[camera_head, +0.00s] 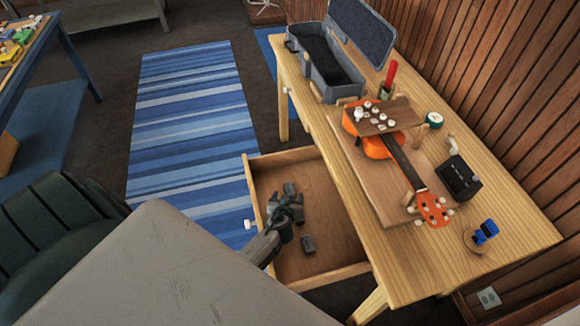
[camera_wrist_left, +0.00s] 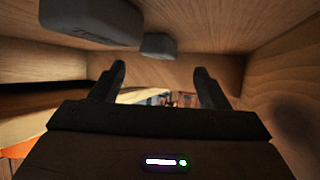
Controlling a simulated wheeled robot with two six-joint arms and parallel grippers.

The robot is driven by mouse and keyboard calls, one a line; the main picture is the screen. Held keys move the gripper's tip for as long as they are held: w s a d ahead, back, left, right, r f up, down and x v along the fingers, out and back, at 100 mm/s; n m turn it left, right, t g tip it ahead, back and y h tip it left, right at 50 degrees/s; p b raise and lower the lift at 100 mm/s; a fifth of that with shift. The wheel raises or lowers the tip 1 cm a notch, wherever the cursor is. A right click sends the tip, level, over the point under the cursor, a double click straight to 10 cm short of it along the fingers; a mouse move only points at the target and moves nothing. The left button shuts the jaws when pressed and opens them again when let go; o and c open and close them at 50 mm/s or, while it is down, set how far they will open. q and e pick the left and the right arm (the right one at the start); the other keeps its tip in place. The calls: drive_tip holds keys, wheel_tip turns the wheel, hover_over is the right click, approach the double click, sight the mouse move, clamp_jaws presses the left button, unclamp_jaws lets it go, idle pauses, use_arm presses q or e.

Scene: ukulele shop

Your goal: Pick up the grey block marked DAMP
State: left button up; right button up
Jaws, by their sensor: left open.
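Two small dark grey blocks are in the open wooden drawer (camera_head: 328,203). One grey block (camera_head: 290,188) lies just beyond my left gripper (camera_head: 291,207), and the other grey block (camera_head: 308,244) lies on the near side of it, towards the drawer's front right. In the left wrist view both show along the top: a large near block (camera_wrist_left: 90,22) and a smaller block (camera_wrist_left: 158,46). I cannot read any marking, so which one says DAMP is unclear. My left gripper (camera_wrist_left: 160,76) is open, its fingers apart with nothing between them. My right gripper is not in view.
The drawer's walls close in around my left gripper. The wooden table (camera_head: 520,238) above holds an orange ukulele (camera_head: 372,146), an open grey case (camera_head: 330,68), a black box (camera_head: 458,178) and a blue item (camera_head: 486,232). A striped rug (camera_head: 190,120) lies on the floor left.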

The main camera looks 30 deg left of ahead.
sight(290, 188)
use_arm(q)
drive_tip(key=shift+x, duration=2.55)
drive_tip(key=shift+r, duration=0.15)
drive_tip(key=shift+c, duration=0.9)
drive_tip(key=c, duration=1.2)
drive_tip(key=shift+o, duration=0.2)
